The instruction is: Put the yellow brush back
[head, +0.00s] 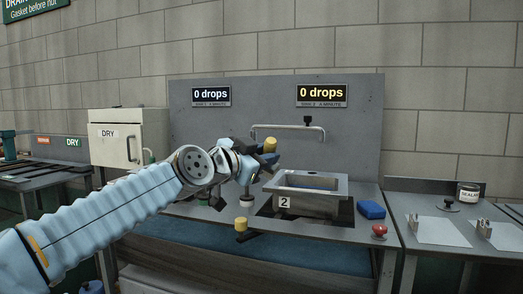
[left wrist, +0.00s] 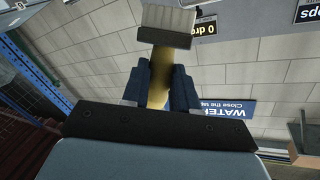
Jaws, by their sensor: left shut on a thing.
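My left gripper (head: 270,157) is raised above the counter, left of the sink. Its dark blue fingers are shut on the yellow brush. In the head view a short yellow part of the brush (head: 270,145) shows at the fingertips, and the rest is hidden or hard to make out. In the left wrist view the fingers (left wrist: 158,88) clasp the yellow handle (left wrist: 160,66) from both sides. A dark block with pale bristles (left wrist: 169,20) sits at the handle's far end. My right gripper is not in view.
The steel sink (head: 310,190), marked 2, is set in the counter under a long faucet (head: 290,127). A small yellow-topped object (head: 241,224) stands at the front edge. A blue block (head: 371,210) and a red knob (head: 379,230) are right of the sink. A DRY cabinet (head: 128,140) stands left.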

